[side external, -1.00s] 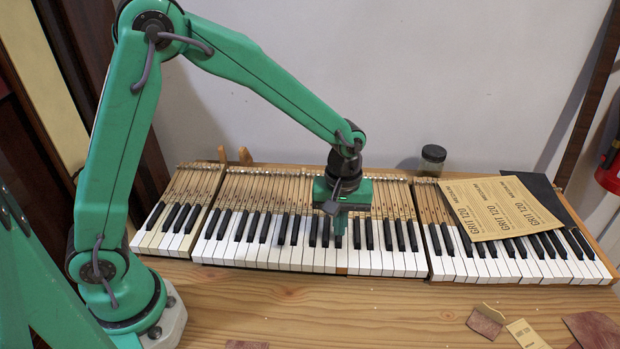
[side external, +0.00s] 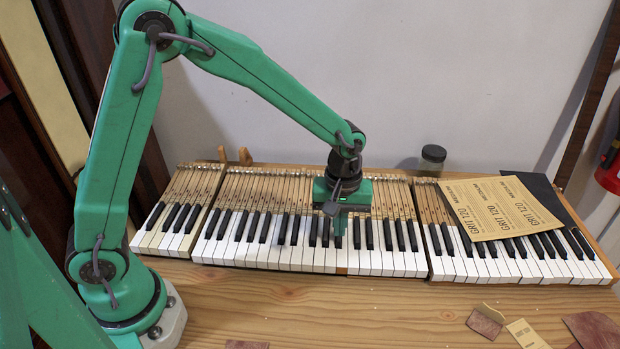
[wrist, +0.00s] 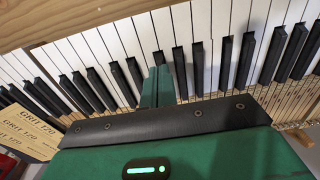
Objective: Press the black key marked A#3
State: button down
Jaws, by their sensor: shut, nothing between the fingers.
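My gripper (side external: 338,240) is shut and empty, with its fingertips pointing down at the middle of the piano keyboard (side external: 300,258). In the wrist view the green fingers (wrist: 157,74) lie over a black key (wrist: 159,57), and only its front end shows beyond the tips. In the side view this key is hidden behind the fingers; it looks like the last of a group of three black keys. I cannot read any A#3 marking. The fingertips are on or just above the key; I cannot tell if it is pressed.
Black keys stand close on both sides of the fingers. Sandpaper sheets (side external: 500,207) cover part of the right keys. A small jar (side external: 432,158) stands behind the keyboard. Scraps (side external: 486,321) lie on the wooden bench (side external: 330,310), whose front middle is clear.

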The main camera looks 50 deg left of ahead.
jog(key=shift+f, duration=0.6)
jog(key=shift+f, duration=0.5)
jog(key=shift+r, duration=0.15)
jog(key=shift+r, duration=1.4)
notch_tip(320, 180, up, 6)
dwell(0.3)
